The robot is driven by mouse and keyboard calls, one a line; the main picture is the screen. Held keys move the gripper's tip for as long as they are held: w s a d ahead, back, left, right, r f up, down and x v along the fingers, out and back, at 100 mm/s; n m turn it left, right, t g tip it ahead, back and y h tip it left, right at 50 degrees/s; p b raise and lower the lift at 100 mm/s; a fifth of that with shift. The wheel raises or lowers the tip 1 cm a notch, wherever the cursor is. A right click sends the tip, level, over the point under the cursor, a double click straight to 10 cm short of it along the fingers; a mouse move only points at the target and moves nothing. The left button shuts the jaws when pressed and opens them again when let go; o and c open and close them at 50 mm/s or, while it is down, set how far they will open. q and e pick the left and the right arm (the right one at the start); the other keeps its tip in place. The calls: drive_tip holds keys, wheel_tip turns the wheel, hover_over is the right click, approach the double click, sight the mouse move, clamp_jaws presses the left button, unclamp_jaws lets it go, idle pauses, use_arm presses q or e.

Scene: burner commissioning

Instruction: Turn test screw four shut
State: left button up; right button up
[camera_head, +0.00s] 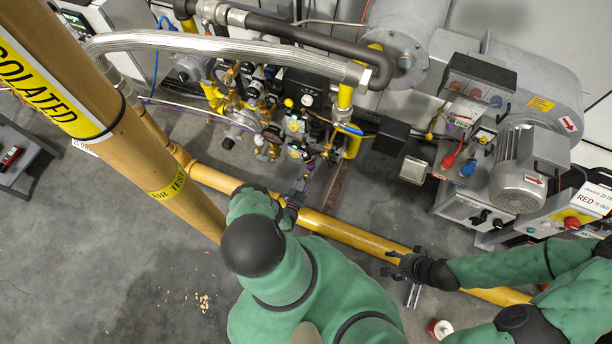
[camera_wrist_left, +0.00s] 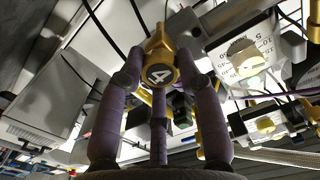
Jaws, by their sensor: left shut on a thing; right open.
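Test screw four (camera_wrist_left: 160,47) is a brass fitting with a dark round face marked with a white "4". It is in the upper middle of the left wrist view. My left gripper (camera_head: 304,184) is shut on it, with purple fingers on both sides and one below. In the head view the gripper reaches the lower edge of the valve train (camera_head: 295,125), and the screw itself is too small to pick out there. The screw's turn position cannot be told. My right gripper (camera_head: 394,266) is open and empty above the yellow floor pipe, to the right.
A thick yellow pipe (camera_head: 350,232) runs along the floor under both arms. A large upright pipe (camera_head: 110,120) with an "ISOLATED" label stands at the left. The burner motor (camera_head: 520,185) and its panels are at the right. A red-and-white can (camera_head: 440,328) stands on the floor.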

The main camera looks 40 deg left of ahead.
use_arm(q)
drive_tip(key=shift+w+a+r+m, duration=0.1)
drive_tip(key=shift+m, duration=1.45)
drive_tip(key=shift+w+r+m, duration=0.1)
drive_tip(key=shift+m, duration=1.45)
drive_tip(key=o, duration=1.1)
drive_tip(key=shift+s, duration=0.1)
drive_tip(key=shift+s+f, duration=0.1)
drive_tip(key=shift+s, duration=0.1)
drive_tip(key=v, duration=1.1)
drive_tip(key=shift+s, duration=0.3)
